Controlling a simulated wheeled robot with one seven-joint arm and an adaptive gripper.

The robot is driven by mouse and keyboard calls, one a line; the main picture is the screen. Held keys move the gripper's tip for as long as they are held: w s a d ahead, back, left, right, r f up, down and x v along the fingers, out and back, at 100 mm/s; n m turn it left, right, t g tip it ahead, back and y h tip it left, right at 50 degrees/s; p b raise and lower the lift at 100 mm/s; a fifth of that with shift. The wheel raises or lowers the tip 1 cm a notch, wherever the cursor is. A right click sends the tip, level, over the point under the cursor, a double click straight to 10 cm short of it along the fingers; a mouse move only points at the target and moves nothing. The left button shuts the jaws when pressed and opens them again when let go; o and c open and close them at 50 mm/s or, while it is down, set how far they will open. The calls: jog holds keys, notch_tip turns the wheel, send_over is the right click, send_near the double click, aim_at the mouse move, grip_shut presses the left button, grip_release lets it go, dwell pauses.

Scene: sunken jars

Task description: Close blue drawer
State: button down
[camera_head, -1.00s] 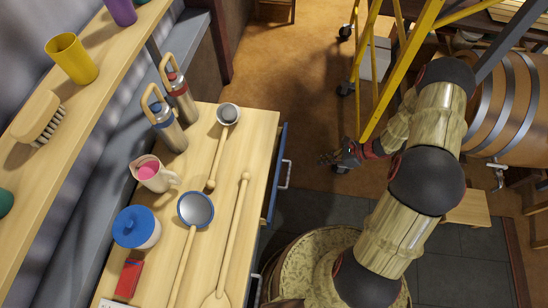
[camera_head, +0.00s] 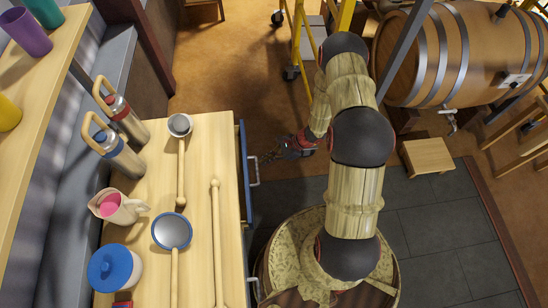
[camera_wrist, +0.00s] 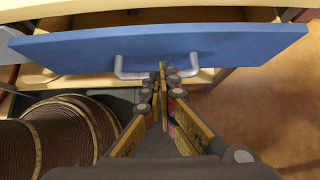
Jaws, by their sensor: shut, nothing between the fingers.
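The blue drawer (camera_head: 243,165) shows in the head view as a narrow blue front standing out a little past the right edge of the wooden counter. In the wrist view its blue front (camera_wrist: 230,45) spans the picture, with a gap and pale interior behind it, so it is partly open. Its metal handle (camera_wrist: 130,72) is a grey bar on the front. My gripper (camera_wrist: 164,70) is shut and empty, its fingertips close to the handle and the front. I cannot tell whether they touch. In the head view my gripper (camera_head: 270,157) is just right of the drawer handle (camera_head: 254,170).
The counter (camera_head: 200,240) holds ladles (camera_head: 172,231), bottles (camera_head: 122,118), a pitcher (camera_head: 118,207) and a blue-lidded jar (camera_head: 114,268). A barrel (camera_head: 450,55), a yellow frame (camera_head: 300,45) and a small stool (camera_head: 427,156) stand to the right. Brown floor lies beyond the drawer.

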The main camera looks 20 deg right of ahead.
aim_at(257, 168)
jog(key=shift+w+a+f+b, duration=0.15)
jog(key=shift+w+a, duration=0.1)
jog(key=shift+a, duration=0.45)
jog(key=shift+w+a+b, duration=0.15)
jog(key=shift+w+a, duration=0.1)
jog(key=shift+a, duration=0.5)
jog(key=shift+w+a+f+b, duration=0.15)
jog(key=shift+w+a, duration=0.1)
jog(key=shift+a, duration=0.45)
jog(key=shift+w+a, duration=0.2)
jog(key=shift+a, duration=0.4)
jog(key=shift+w+a, duration=0.15)
jog(key=shift+a, duration=0.45)
